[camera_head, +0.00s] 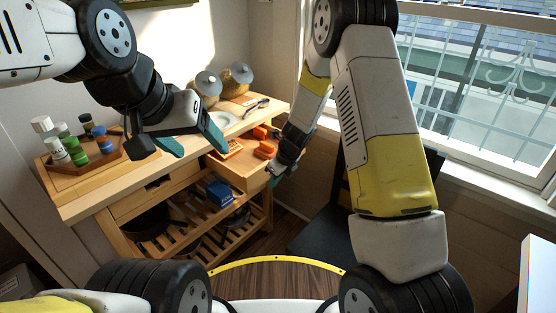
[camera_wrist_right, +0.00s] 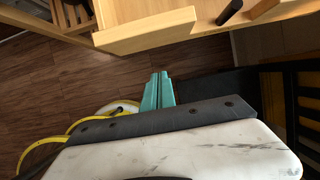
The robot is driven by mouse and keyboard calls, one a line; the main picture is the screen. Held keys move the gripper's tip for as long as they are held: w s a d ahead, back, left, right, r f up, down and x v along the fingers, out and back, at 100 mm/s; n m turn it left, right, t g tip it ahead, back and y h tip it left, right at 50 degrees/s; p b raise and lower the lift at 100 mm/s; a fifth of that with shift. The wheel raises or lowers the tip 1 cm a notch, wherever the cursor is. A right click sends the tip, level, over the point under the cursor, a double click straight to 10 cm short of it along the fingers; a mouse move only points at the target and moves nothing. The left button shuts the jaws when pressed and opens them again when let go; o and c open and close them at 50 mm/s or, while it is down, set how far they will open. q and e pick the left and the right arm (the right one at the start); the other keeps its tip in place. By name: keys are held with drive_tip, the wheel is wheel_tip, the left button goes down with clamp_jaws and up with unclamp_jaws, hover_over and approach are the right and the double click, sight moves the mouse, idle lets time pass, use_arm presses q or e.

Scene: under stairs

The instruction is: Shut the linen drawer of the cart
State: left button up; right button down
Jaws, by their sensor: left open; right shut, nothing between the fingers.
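The wooden cart (camera_head: 88,203) stands at the left in the head view. Its right-hand drawer (camera_head: 228,177) is pulled out and holds folded orange things (camera_head: 264,149). The open drawer's pale wooden panel also shows at the top of the right wrist view (camera_wrist_right: 146,32). My right gripper (camera_head: 275,176) is at the drawer's front right corner, shut and empty. In the right wrist view its closed teal fingertips (camera_wrist_right: 159,78) point at the panel, with a small gap seen between them. My left gripper (camera_head: 192,144) is open and empty over the cart top, left of the open drawer.
A tray with several jars (camera_head: 78,152) stands on the cart's left end. Two glass-lidded jars (camera_head: 208,84), a plate (camera_head: 222,119) and tongs (camera_head: 256,107) are at the back. Blue folded cloth (camera_head: 220,193) lies on the slatted shelf. A dark chair (camera_head: 325,232) stands right of the cart.

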sight(265, 176)
drive_tip(key=shift+w+a+f, duration=0.15)
drive_tip(key=shift+w+a, duration=0.55)
drive_tip(key=shift+a, duration=0.1)
drive_tip(key=shift+w+a+f, duration=0.1)
drive_tip(key=shift+w+a, duration=0.55)
drive_tip(key=shift+a, duration=0.1)
drive_tip(key=shift+w+a, duration=0.1)
